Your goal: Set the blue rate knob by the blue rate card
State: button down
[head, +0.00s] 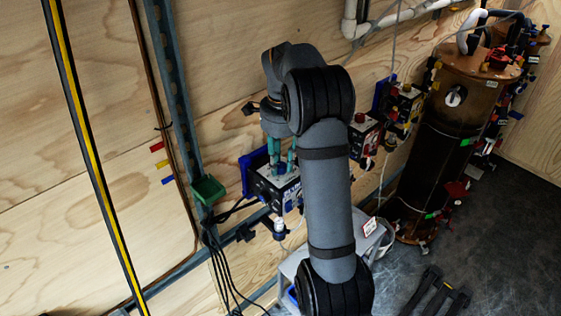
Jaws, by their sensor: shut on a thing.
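A white and dark box on a blue backing plate (253,173) is mounted low on the plywood wall, left of my arm. My gripper (282,172), with teal fingers, points down at the top of this box (278,192). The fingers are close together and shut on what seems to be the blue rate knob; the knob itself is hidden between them. My forearm covers the area right of the box. I cannot make out a blue rate card. A small white card with red marks (370,227) lies right of my arm.
A red-topped box (364,132) and a yellow-marked box (404,106) hang further right. A tall brown filter tank (440,130) stands beyond them. A green tray (207,190) and dark cables (214,250) are at left. A light grey stand (376,246) is below my arm.

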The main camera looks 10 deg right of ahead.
aim_at(283, 165)
jog(key=n, duration=0.4)
jog(key=shift+n+p, duration=0.75)
jog(key=shift+n, duration=1.85)
jog(key=c, duration=1.4)
grip_release()
jog(key=shift+c, duration=0.2)
notch_tip(283, 165, up, 12)
jog(key=shift+s+d, duration=0.15)
jog(key=shift+d, duration=0.1)
